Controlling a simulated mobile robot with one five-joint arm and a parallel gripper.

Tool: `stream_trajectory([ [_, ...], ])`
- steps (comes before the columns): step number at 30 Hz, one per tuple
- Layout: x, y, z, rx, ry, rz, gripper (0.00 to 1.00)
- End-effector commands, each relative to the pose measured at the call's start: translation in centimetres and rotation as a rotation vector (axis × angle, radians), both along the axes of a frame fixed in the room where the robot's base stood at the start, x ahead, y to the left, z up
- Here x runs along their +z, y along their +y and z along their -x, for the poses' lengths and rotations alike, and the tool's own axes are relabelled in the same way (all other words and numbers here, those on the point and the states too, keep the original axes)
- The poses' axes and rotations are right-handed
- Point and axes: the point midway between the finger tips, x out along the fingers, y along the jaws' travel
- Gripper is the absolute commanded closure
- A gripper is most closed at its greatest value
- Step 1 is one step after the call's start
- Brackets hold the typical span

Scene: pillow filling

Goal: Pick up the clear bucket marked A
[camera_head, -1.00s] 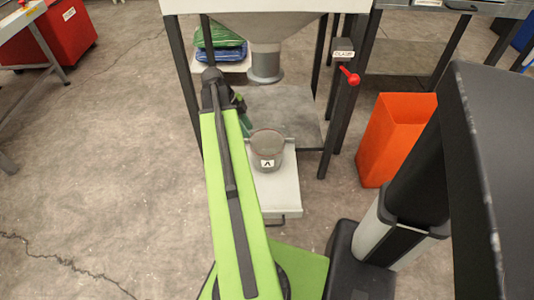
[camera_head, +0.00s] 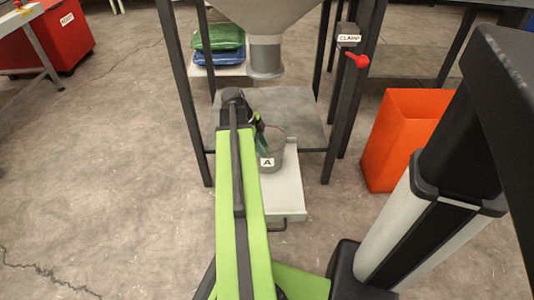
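The clear bucket marked A (camera_head: 277,155) stands upright on a pale scale-like platform (camera_head: 285,200) under the hopper's spout. Its white label with a black A faces me. My arm reaches forward, and its end hides the bucket's left side. My gripper (camera_head: 260,138), dark with a green part, is at the bucket's left rim. I cannot tell whether it touches the bucket, or whether its fingers are open or shut.
A hopper spout (camera_head: 266,58) hangs above and behind the bucket. Dark frame legs (camera_head: 340,125) stand on both sides, with a red clamp handle (camera_head: 357,61) on the right. An orange bin (camera_head: 395,145) stands right. Green and blue bags (camera_head: 218,45) lie behind. The left floor is clear.

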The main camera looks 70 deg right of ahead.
Motion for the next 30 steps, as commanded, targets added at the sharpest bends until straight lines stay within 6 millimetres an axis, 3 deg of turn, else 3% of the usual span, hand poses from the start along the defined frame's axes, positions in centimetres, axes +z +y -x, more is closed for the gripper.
stream_trajectory([
  [5, 0.01, -0.02, 0.05, 0.001, 0.000, 0.000, 0.70],
  [12, 0.01, -0.01, 0.00, 0.001, 0.000, 0.000, 0.99],
  [30, 0.01, 0.03, -0.05, 0.002, -0.001, -0.001, 1.00],
])
